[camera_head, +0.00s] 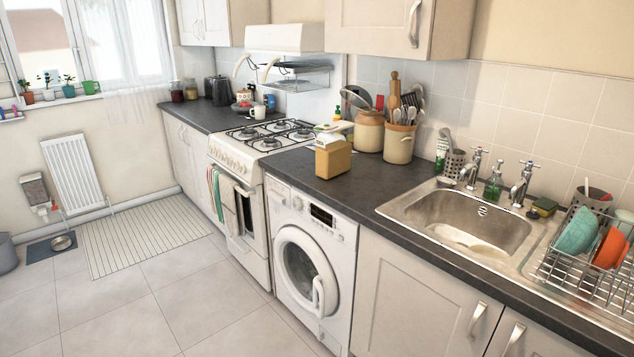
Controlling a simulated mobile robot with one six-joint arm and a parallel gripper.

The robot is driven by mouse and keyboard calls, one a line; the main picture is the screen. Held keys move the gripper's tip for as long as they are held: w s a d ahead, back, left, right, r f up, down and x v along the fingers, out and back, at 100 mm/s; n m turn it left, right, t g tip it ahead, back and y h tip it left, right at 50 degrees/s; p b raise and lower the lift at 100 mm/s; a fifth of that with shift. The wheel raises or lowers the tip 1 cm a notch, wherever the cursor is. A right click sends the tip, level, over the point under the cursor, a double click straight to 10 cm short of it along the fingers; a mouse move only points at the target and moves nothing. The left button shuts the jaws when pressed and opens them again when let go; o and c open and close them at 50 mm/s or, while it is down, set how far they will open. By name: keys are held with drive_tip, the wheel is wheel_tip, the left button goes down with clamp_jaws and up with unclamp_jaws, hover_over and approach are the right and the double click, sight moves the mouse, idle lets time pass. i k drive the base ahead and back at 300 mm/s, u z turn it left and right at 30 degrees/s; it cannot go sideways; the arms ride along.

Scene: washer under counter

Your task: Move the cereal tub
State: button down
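I cannot tell for sure which thing is the cereal tub. A tan, box-shaped container (333,160) stands upright on the dark counter above the washer, with a white and green packet (326,141) at its top or just behind it. A container with dark contents and a pale lower part (34,190) is by the left wall, and small jars (190,90) stand at the far end of the counter. My gripper and arm are not in view.
A washer (310,260) with its door shut is under the counter (375,190). A cooker (245,205) is to its left, a sink (455,215) to its right. Utensil crocks (400,145) stand behind the tan container. The tiled floor (130,310) in front is clear.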

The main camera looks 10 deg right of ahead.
sight(333, 148)
drive_tip(key=k, duration=0.75)
drive_tip(key=u, duration=0.3)
drive_tip(key=i, duration=0.75)
drive_tip(key=u, duration=0.55)
drive_tip(key=i, duration=0.75)
drive_tip(key=u, duration=0.45)
drive_tip(key=i, duration=0.8)
drive_tip(key=u, duration=0.1)
